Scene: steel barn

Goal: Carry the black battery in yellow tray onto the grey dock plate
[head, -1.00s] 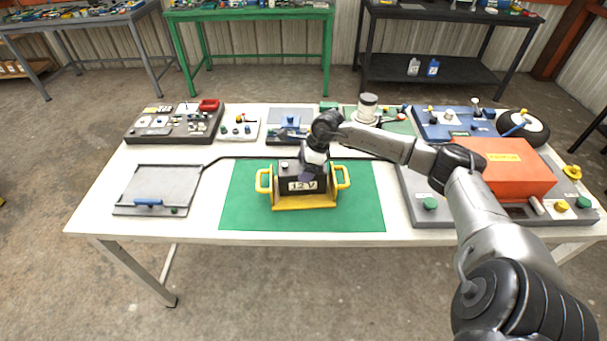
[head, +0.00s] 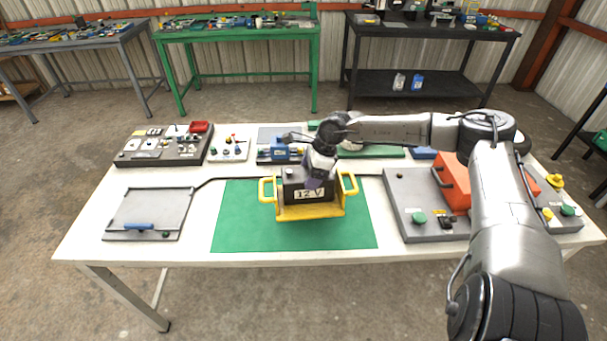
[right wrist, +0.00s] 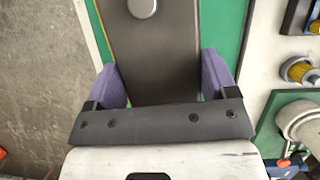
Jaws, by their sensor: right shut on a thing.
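The black battery (head: 308,187), marked 12 V, sits upright in the yellow tray (head: 310,212), which has a handle at each end. The tray is over the green mat, and seems slightly raised from it. My right gripper (head: 319,172) is above the battery with purple fingers pointing down. In the right wrist view the gripper (right wrist: 164,78) has its fingers on either side of the battery (right wrist: 155,45), shut on it. The grey dock plate (head: 150,208), with a blue handle at its front, lies empty on the left of the table. My left gripper is not in view.
Green mat (head: 240,225) is clear around the tray. A thin dark cable (head: 250,178) runs behind from the dock plate. Behind stand a dark control panel (head: 150,158) and small white board (head: 229,155). A grey panel (head: 410,195) with an orange box is right.

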